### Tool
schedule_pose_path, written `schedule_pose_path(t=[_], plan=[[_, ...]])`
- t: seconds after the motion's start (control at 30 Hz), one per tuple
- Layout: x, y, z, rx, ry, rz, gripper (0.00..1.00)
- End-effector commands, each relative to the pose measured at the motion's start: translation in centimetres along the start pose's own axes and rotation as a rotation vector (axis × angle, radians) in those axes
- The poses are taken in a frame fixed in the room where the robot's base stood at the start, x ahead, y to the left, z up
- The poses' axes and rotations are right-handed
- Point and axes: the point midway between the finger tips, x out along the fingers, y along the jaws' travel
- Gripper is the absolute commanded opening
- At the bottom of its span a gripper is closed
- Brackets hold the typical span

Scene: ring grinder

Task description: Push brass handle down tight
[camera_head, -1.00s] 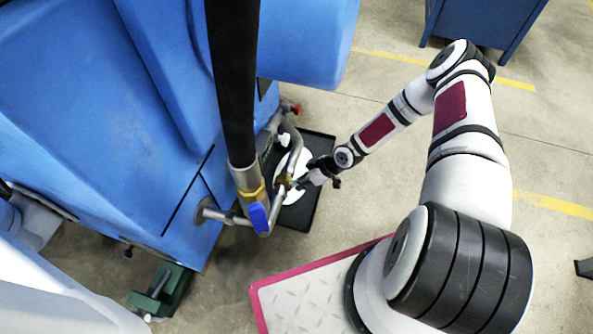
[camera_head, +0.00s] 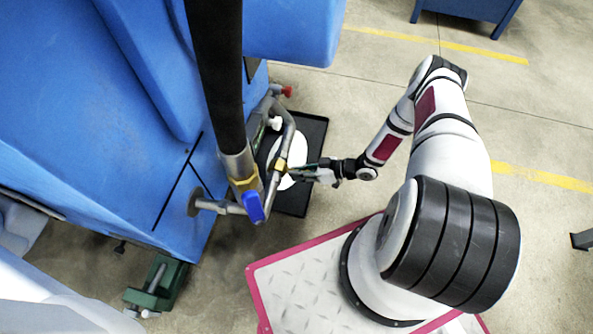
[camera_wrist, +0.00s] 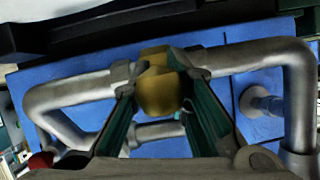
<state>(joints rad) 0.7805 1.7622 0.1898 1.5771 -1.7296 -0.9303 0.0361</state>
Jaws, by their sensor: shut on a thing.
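The brass handle (camera_head: 281,165) sits on a grey metal pipe beside the blue machine. In the wrist view the brass handle (camera_wrist: 160,90) is a blocky yellow piece in the middle of the pipe run. My gripper (camera_head: 288,169) reaches it from the right. In the wrist view, the green-sided fingers of my gripper (camera_wrist: 158,80) lie on both sides of the brass and are shut on it. The exact contact faces are partly hidden.
The blue machine (camera_head: 110,110) fills the left. A thick black hose (camera_head: 215,70) with a blue valve lever (camera_head: 253,207) stands left of the handle. A black tray (camera_head: 312,140) with a white disc lies on the floor below. A green vise (camera_head: 155,287) is at lower left.

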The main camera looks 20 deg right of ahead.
Motion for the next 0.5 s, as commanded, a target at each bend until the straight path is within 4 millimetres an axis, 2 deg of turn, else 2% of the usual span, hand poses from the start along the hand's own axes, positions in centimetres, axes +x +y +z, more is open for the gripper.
schedule_pose_path(t=[0.5], plan=[[-0.17,0.25,0.76,-0.012,0.049,-0.009,0.0]])
